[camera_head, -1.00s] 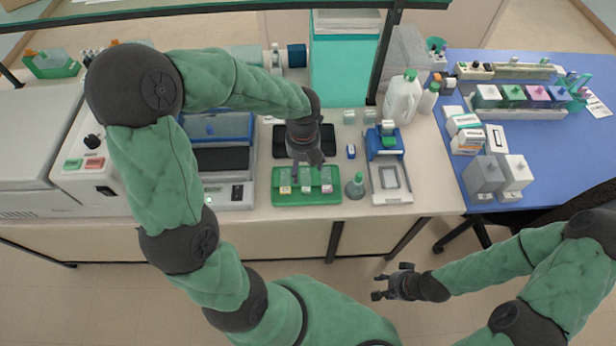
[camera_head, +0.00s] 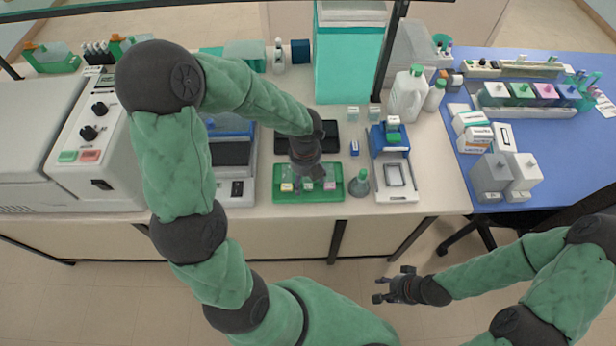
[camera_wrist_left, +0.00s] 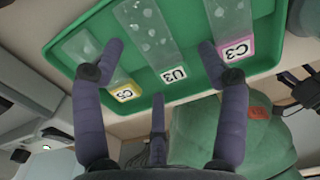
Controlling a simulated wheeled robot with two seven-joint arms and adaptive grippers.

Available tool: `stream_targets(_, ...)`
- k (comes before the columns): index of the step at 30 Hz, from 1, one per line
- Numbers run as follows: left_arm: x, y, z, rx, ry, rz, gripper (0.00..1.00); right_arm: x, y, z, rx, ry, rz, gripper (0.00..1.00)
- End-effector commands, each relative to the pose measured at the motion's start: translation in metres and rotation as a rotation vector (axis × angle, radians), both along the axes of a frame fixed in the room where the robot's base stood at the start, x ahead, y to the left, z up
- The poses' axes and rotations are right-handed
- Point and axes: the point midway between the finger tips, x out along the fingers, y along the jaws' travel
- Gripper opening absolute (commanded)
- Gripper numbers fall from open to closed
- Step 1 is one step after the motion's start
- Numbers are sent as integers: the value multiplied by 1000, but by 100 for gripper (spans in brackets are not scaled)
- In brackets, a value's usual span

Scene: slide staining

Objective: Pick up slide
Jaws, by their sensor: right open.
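Three glass slides lie in a green tray (camera_head: 308,196) on the bench: one with a yellow label (camera_wrist_left: 126,90), one with a white label marked U3 (camera_wrist_left: 172,73), and one with a pink label marked C3 (camera_wrist_left: 236,50). My left gripper (camera_wrist_left: 158,52) is open over the tray, its fingers spread wide on either side of the U3 slide. One finger overlaps the yellow-label slide and the other the pink-label slide in the left wrist view. Contact cannot be told. In the head view my left gripper (camera_head: 308,175) partly hides the slides. My right gripper (camera_head: 382,285) is open and empty, in front of the bench.
A green-stoppered flask (camera_head: 359,184) stands just right of the tray. A blue-and-white device (camera_head: 392,165) is further right. A dark flat pad (camera_head: 342,138) lies behind the tray. White boxes (camera_head: 474,137) and staining jars (camera_head: 520,92) are on the blue table.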

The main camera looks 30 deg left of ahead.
Motion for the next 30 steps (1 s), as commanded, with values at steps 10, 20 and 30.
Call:
stream_targets(10, 0, 0, 0, 0, 0, 0, 12, 0, 0, 0, 0, 0, 0, 44)
stream_targets(20, 0, 0, 8, 1, 0, 0, 12, 0, 0, 4, 0, 0, 0, 44)
stream_targets(30, -18, 2, 57, 2, -3, 1, 12, 0, 0, 27, 0, 0, 0, 44)
